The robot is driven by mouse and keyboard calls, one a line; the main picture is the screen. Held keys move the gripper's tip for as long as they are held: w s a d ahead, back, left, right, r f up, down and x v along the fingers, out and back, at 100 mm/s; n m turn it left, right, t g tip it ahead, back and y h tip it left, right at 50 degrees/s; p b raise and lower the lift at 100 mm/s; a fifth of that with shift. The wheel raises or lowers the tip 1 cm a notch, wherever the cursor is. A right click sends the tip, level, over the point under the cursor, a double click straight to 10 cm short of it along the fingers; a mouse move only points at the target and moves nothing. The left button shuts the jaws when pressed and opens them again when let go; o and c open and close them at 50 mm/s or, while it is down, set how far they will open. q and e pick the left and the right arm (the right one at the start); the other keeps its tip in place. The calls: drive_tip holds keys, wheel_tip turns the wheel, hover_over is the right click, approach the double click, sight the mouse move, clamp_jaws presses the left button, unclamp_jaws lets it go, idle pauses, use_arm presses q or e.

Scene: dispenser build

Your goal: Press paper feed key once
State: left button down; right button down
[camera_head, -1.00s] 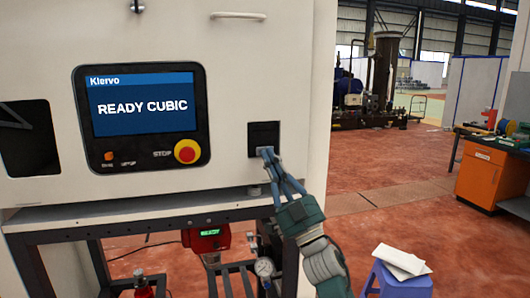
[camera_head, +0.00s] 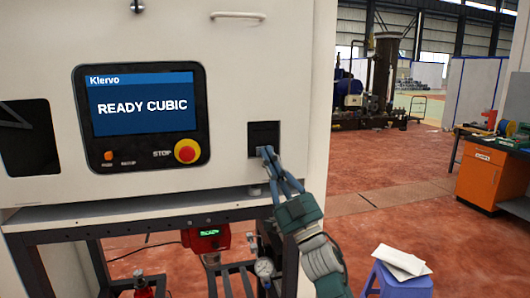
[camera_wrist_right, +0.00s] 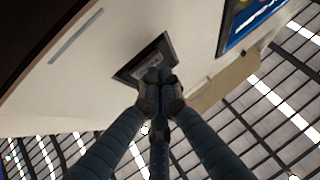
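A square black panel (camera_head: 264,135) is set in the white machine front, to the right of the control screen (camera_head: 143,104), which reads "READY CUBIC". I cannot make out a paper feed label on it. My right gripper (camera_head: 267,154) is just in front of the panel's lower edge. In the right wrist view, the fingertips (camera_wrist_right: 159,88) are together with nothing seen between them, and overlap the corner of the black panel (camera_wrist_right: 146,60). I cannot tell whether they touch it. My left gripper is not in view.
A red-and-yellow STOP button (camera_head: 187,151) and a small orange button (camera_head: 108,156) sit below the screen. A ledge (camera_head: 130,212) runs under the machine front. A red device (camera_head: 206,238) and a gauge (camera_head: 264,267) are below it. A blue stool (camera_head: 400,283) stands at lower right.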

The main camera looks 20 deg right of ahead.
drive_tip(key=shift+w, duration=0.3)
idle(0.4)
drive_tip(key=shift+s, duration=0.1)
drive_tip(key=shift+s+p, duration=0.35)
drive_tip(key=shift+s, duration=0.4)
drive_tip(key=shift+s, duration=0.1)
drive_tip(key=s+p, duration=0.2)
drive_tip(key=s, duration=0.2)
drive_tip(key=shift+s, duration=0.35)
drive_tip(key=shift+f, duration=0.15)
